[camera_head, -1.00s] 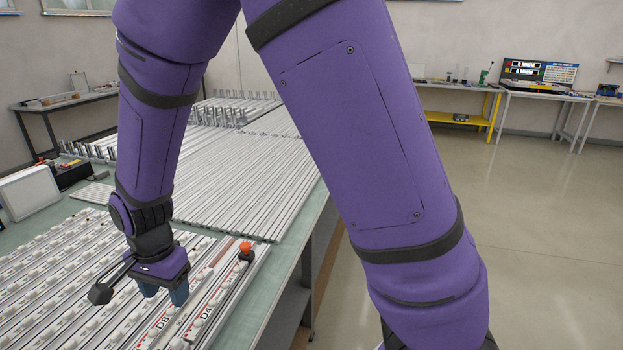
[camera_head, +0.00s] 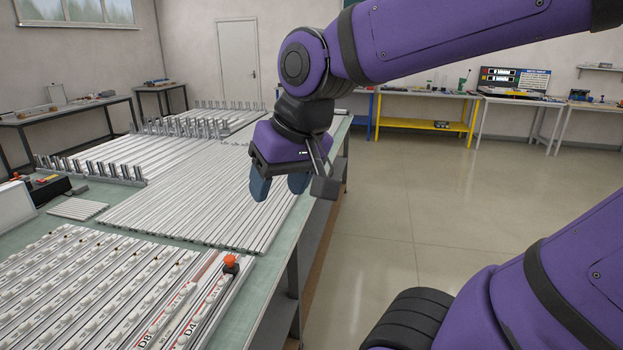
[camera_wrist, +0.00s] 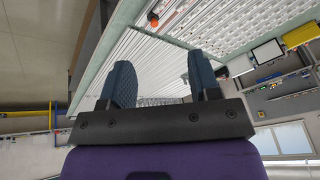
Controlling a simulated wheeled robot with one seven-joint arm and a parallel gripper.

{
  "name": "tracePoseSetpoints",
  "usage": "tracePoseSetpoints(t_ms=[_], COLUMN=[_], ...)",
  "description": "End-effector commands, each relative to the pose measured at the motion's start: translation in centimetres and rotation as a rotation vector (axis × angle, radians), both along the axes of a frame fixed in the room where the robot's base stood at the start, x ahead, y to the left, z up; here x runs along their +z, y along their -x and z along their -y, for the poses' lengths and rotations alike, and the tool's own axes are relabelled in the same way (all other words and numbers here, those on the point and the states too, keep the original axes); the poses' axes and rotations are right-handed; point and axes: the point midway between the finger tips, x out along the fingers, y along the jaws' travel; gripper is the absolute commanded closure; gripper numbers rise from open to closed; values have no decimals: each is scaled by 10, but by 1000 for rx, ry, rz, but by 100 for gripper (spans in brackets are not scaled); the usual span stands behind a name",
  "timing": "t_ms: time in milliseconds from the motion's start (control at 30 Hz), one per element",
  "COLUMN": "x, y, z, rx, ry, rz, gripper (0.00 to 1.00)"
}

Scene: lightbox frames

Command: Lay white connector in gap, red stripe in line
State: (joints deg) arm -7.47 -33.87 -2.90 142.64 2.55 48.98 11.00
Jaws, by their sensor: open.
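My gripper (camera_head: 279,187) is raised above the long pale profiles in the middle of the table, with its two blue fingers apart. In the wrist view the fingers (camera_wrist: 163,82) stand open with nothing between them. Rows of small white connectors sit on the strips (camera_head: 75,285) at the near left of the table, well away from my gripper.
An orange-topped black knob (camera_head: 231,262) stands at the right end of the strips. Long pale profiles (camera_head: 190,195) cover the middle table, with upright metal posts (camera_head: 185,127) behind. A dark box (camera_head: 45,188) is at the left. Open floor lies right of the table edge.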

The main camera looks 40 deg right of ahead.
Motion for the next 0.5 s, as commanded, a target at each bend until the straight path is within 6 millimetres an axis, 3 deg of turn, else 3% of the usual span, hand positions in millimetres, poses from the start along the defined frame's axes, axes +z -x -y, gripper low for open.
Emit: tracePoseSetpoints(t_ms=[200,500], x=[12,13], y=[37,47], z=[18,22], rx=[75,99], ry=[110,145], rz=[72,86], gripper=[43,43])
